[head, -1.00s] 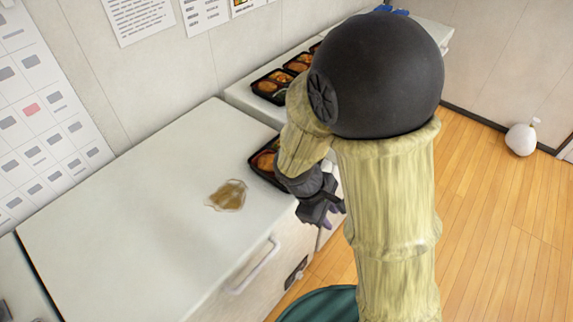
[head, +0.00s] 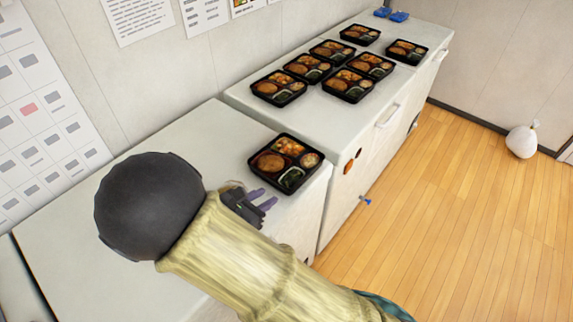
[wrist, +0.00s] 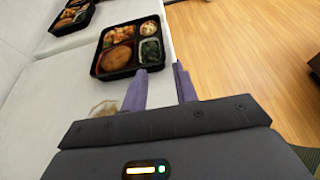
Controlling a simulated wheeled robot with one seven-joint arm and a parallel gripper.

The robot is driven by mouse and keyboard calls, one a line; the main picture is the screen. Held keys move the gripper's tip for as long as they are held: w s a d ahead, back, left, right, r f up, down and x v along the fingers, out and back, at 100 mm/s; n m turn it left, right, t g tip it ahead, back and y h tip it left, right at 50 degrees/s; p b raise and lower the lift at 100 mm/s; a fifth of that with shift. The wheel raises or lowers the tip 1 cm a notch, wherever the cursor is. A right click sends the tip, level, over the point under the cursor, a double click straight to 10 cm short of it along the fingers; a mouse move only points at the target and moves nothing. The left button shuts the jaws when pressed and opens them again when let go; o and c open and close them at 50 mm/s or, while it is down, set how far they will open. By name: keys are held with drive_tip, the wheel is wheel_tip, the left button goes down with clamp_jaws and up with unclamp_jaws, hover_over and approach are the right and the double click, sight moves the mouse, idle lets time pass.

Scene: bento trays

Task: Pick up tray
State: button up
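A black bento tray (head: 254,165) with food in compartments sits on the near white counter, close to its right end. It also shows in the wrist view (wrist: 117,73), just ahead of the fingers. My gripper (head: 264,199) is in front of the tray, on its near side. In the wrist view its two purple fingers (wrist: 160,88) stand apart with nothing between them. The left fingertip is close to the tray's near edge; I cannot tell if it touches.
Several more bento trays (head: 351,98) stand on the far white counter (head: 245,93). Blue items (head: 399,17) lie at its far end. A white bag (head: 522,141) is on the wooden floor, which is otherwise clear at right.

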drive_tip(key=shift+d, duration=0.1)
drive_tip(key=p, duration=0.2)
approach(304, 178)
drive_tip(key=x, duration=0.3)
drive_tip(key=shift+w+d, duration=0.1)
drive_tip(key=shift+w, duration=0.25)
drive_tip(key=shift+w+d, duration=0.1)
drive_tip(key=p+x, duration=0.1)
drive_tip(key=x, duration=0.4)
drive_tip(key=shift+d+f, duration=0.15)
drive_tip(key=shift+f, duration=0.1)
clamp_jaws()
